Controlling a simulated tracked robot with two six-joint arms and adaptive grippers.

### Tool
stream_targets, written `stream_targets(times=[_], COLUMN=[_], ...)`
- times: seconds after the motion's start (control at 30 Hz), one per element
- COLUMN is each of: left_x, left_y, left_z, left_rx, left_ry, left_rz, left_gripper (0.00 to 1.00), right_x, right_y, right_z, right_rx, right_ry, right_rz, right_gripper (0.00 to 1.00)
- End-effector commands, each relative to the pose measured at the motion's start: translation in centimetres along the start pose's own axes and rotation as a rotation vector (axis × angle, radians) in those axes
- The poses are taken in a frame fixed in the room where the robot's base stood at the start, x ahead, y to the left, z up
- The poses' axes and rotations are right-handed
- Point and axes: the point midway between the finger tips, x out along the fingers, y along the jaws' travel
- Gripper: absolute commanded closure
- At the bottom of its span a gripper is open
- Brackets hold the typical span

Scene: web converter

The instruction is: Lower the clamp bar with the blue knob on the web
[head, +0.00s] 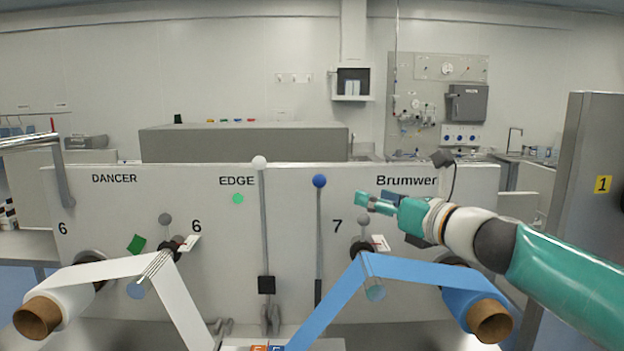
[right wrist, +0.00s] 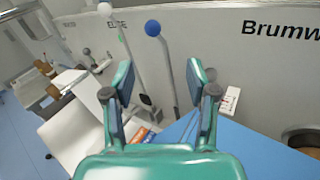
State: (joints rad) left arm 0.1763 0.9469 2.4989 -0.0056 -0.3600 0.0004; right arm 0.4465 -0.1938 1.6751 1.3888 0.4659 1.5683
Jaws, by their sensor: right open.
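The blue knob (head: 319,181) tops a thin grey upright bar in the middle of the white panel. The knob also shows in the right wrist view (right wrist: 153,28), above and beyond the fingers. The blue web (head: 340,297) runs from its roll at the right over a roller and down to the middle; its wide blue surface fills the lower right of the wrist view. My right gripper (head: 360,200) is open and empty, to the right of the blue knob and apart from it. In the wrist view its two teal fingers (right wrist: 160,85) stand apart. My left gripper is not in view.
A second bar with a white knob (head: 259,162) stands left of the blue one. A white web (head: 180,300) with its roll lies at the left. A grey post (head: 590,190) stands at the far right. The panel around the blue knob is clear.

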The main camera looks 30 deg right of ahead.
Motion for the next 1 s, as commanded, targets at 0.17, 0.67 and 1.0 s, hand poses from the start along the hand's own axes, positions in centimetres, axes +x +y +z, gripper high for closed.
stream_targets(times=[0.17, 0.67, 1.0], left_x=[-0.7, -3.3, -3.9], left_y=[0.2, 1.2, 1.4], left_z=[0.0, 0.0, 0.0], left_rx=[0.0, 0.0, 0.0], left_ry=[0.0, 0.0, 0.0], left_rz=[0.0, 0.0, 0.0], left_gripper=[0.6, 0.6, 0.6], right_x=[4.2, 14.7, 17.0], right_y=[1.2, 2.1, 2.1], right_z=[-0.2, -0.3, -0.5], right_rx=[0.002, 0.0, 0.0], right_ry=[0.007, 0.009, 0.008], right_rz=[0.027, 0.034, 0.033], right_gripper=[0.43, 0.43, 0.43])
